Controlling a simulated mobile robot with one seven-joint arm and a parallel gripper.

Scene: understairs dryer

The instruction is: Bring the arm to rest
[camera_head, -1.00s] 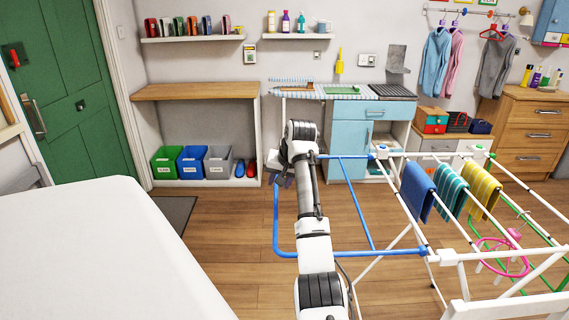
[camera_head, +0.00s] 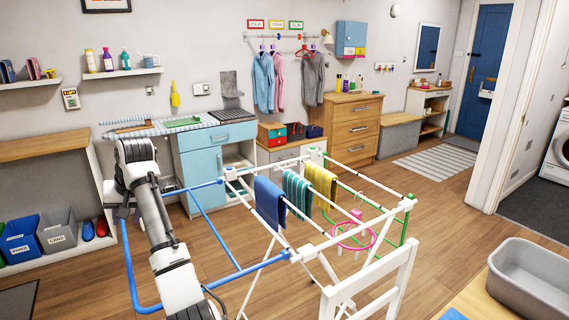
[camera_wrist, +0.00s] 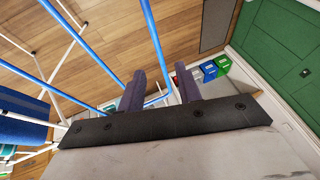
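My arm (camera_head: 153,215) reaches up and away from the bottom of the head view, beside the blue end rails of the clothes airer. My gripper shows in the wrist view (camera_wrist: 160,76) with its two dark fingers apart. Nothing is seen held between them; blue rails of the airer and the wood floor show beyond. In the head view the fingers are small and partly hidden by the wrist. The clothes airer (camera_head: 322,243) stands right of my arm. Blue (camera_head: 270,203), teal striped (camera_head: 297,193) and yellow striped (camera_head: 321,186) cloths hang on it.
The airer's blue rails (camera_head: 210,228) lie close to my arm; contact cannot be told. Bins (camera_head: 57,231) stand at left, a blue cabinet (camera_head: 207,170) behind. A grey basin (camera_head: 530,278) is at lower right.

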